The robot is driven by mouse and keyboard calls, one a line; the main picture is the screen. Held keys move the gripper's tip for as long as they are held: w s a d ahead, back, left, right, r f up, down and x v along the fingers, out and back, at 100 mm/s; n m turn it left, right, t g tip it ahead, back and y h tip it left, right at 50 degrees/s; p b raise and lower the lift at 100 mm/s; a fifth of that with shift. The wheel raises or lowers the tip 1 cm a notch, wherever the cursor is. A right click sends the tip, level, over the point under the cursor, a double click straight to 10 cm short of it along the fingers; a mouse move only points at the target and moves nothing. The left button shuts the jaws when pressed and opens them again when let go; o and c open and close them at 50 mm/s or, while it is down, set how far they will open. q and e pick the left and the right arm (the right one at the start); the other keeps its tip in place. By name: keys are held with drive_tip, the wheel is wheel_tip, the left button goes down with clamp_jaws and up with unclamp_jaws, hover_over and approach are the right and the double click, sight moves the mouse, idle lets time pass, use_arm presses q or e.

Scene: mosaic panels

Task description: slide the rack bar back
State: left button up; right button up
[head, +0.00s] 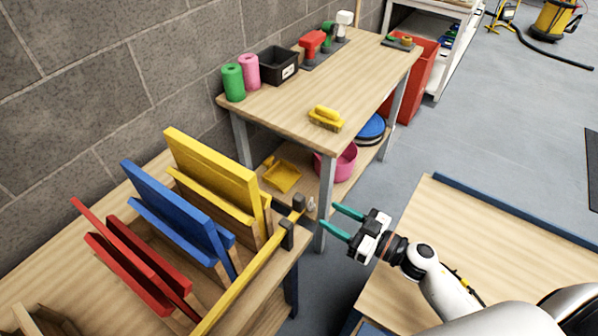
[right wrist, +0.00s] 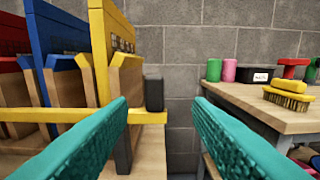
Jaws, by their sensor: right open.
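The yellow rack bar (head: 250,273) runs along the front of the wooden rack, past black brackets (head: 288,235) near its right end. In the right wrist view the bar (right wrist: 149,117) passes behind the left finger, and its end shows between the fingers, below a black block (right wrist: 153,92). Yellow (head: 212,165), blue (head: 172,205) and red (head: 148,258) panels stand tilted in the rack behind the bar. My right gripper (head: 329,216), with teal fingers, is open and empty, just right of the bar's end. My left gripper is out of view.
A wooden table (head: 290,95) behind carries green and pink cylinders, a black bin (head: 278,65) and a yellow brush (head: 326,118). A pink bucket (head: 338,162) sits on its lower shelf. Another wooden table (head: 440,225) lies under my right arm. A grey block wall stands behind the rack.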

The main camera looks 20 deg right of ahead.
sight(303, 202)
drive_tip(key=w+a, duration=0.1)
drive_tip(key=w+a+r, duration=0.1)
drive_tip(key=a, duration=0.1)
drive_tip(key=shift+w+a+p, duration=0.25)
drive_tip(key=shift+w+p, duration=0.15)
drive_tip(key=x, duration=0.3)
drive_tip(key=shift+w+a+f, duration=0.1)
drive_tip(key=shift+w+f, duration=0.05)
drive_tip(key=shift+w, duration=0.15)
drive_tip(key=x, duration=0.3)
drive_tip(key=shift+w, duration=0.1)
drive_tip(key=shift+w+a+f, duration=0.1)
drive_tip(key=shift+w+a, duration=0.1)
drive_tip(key=shift+w, duration=0.05)
drive_tip(key=shift+c, duration=0.4)
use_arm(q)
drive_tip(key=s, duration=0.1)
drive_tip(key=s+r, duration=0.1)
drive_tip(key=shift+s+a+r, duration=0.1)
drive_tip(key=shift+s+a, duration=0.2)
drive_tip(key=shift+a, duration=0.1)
use_arm(e)
clamp_jaws()
